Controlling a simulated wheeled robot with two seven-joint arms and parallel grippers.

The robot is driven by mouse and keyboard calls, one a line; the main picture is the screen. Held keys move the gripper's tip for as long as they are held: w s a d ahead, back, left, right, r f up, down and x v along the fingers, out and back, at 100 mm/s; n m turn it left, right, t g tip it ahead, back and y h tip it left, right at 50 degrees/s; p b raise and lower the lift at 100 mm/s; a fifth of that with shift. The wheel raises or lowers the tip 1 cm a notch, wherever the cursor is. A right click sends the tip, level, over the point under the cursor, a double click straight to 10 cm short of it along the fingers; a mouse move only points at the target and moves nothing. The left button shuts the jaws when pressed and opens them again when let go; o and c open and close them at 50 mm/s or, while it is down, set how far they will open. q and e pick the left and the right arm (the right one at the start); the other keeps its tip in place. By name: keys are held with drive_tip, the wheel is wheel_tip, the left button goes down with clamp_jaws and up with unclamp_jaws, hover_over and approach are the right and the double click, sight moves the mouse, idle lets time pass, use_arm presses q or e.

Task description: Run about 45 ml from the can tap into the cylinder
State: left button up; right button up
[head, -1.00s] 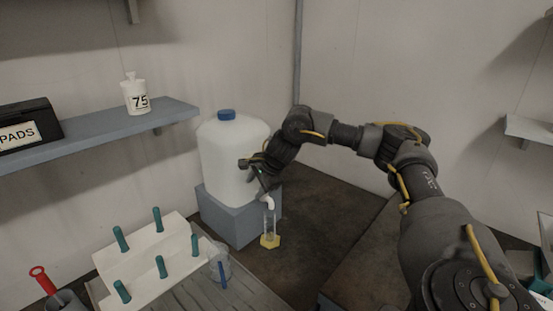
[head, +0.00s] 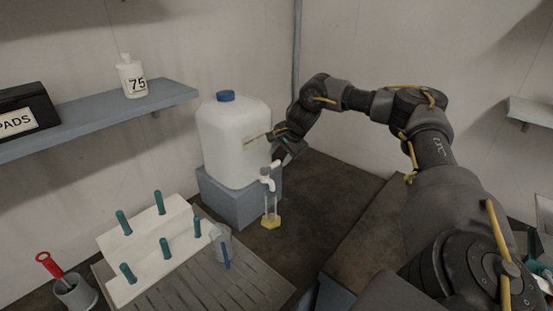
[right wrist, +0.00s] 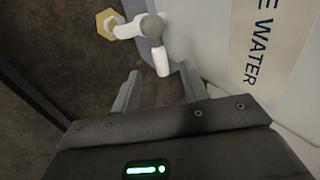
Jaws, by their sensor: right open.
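The white can (head: 232,150) with a blue cap stands on a blue-grey block. Its white tap (head: 268,174) sticks out low on the front; the tap also shows in the right wrist view (right wrist: 146,28). The clear cylinder (head: 270,207) stands upright on a yellow base below the tap spout; its yellow base shows in the right wrist view (right wrist: 106,21). I cannot read any level in it. My right gripper (head: 276,160) is open beside the tap. In the right wrist view, the tap's lever end appears between the open fingertips (right wrist: 159,72); contact is unclear. My left gripper is out of view.
A shelf (head: 100,122) holds a bottle (head: 131,78) and a black box. The dark bench right of the cylinder is clear.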

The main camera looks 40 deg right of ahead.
sight(274, 164)
drive_tip(key=shift+p+x, duration=0.4)
drive_tip(key=shift+x, duration=1.9)
clamp_jaws()
